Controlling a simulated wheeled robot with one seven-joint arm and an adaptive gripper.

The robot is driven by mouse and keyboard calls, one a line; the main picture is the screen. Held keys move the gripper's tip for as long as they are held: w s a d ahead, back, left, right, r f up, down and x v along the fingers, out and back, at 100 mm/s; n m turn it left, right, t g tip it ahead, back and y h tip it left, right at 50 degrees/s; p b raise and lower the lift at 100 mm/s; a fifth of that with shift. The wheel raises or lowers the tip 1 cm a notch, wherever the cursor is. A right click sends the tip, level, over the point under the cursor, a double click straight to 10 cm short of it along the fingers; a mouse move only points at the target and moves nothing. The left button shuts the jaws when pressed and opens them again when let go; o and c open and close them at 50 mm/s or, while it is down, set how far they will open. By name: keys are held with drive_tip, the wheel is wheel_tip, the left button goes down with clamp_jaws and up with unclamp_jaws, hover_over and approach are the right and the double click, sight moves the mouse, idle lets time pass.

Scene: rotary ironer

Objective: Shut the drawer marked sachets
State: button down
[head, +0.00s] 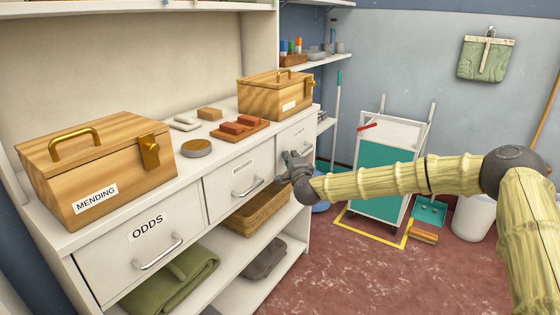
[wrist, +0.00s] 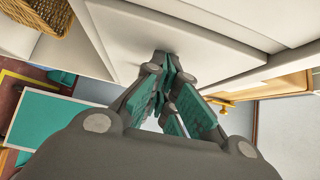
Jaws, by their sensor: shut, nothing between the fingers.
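Three white drawer fronts run along the cabinet in the head view. The nearest is marked ODDS (head: 148,228). The middle drawer (head: 225,188) and the far-right drawer (head: 290,136) have labels too small to read, so I cannot tell by reading which is sachets. My gripper (head: 288,157) is shut and empty in front of the far-right drawer, hiding its lower part. In the wrist view the fingertips (wrist: 168,62) are close to or touching a white front panel (wrist: 150,32). How far that drawer stands out is unclear.
Wooden boxes, one marked MENDING (head: 95,180) and another (head: 275,97), stand on the counter. A wicker basket (head: 257,213) sits on the shelf below. A teal cart (head: 380,170) stands to the right inside yellow floor tape. The front floor is clear.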

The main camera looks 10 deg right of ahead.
drive_tip(key=shift+w+a+r, duration=0.15)
drive_tip(key=shift+w+a, duration=0.05)
drive_tip(key=shift+a, duration=0.15)
idle(0.3)
